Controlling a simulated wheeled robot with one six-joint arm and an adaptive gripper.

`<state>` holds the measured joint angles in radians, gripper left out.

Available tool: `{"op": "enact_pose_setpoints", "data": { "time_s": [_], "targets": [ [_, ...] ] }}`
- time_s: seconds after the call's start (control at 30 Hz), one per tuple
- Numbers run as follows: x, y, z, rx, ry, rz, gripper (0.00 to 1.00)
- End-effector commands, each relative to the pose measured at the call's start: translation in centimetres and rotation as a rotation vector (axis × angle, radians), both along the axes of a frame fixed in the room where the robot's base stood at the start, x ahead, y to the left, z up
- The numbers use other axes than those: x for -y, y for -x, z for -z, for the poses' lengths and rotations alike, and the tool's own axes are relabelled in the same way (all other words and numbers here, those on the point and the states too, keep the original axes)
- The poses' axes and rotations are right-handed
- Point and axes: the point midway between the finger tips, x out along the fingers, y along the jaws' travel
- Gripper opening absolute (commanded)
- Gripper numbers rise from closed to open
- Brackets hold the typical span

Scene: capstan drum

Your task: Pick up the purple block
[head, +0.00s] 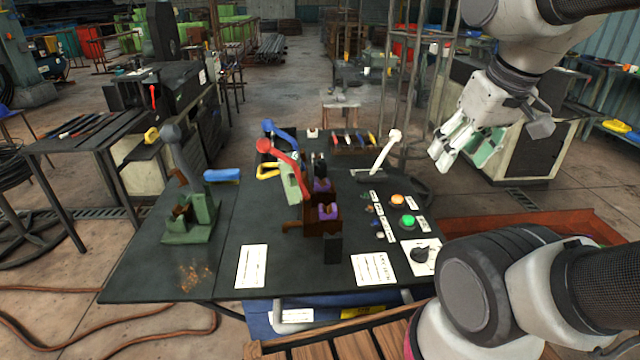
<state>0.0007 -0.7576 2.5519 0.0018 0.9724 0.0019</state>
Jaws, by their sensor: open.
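Purple shows in two places on the brown mechanism near the middle of the dark table: a purple block (328,212) in the front bracket and another purple piece (322,185) just behind it. I cannot tell whether they are one block or two. Both sit among brown parts that partly hide them. My gripper (458,160) is open at the upper right, pointing down and left. It is well apart from the purple block, to its right and above the table's right side. Nothing is seen held between its fingers.
A red-handled lever (285,152) and blue lever (280,133) rise beside the mechanism. A white-knobbed lever (386,150) stands to its right. A green vise-like stand (192,220) is at left. Buttons (409,221) and labels cover the table's right. A rack of tools (352,142) lies behind.

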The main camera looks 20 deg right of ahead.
Motion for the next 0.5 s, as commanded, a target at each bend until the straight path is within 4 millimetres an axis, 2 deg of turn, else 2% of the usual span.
{"op": "enact_pose_setpoints", "data": {
  "time_s": [0.37, 0.5],
  "targets": [
    [-0.2, -0.1, 0.1, -0.003, 0.0, -0.009, 0.57],
    [-0.8, -0.9, 1.8, -0.09, 0.001, -0.039, 0.57]
  ]
}}
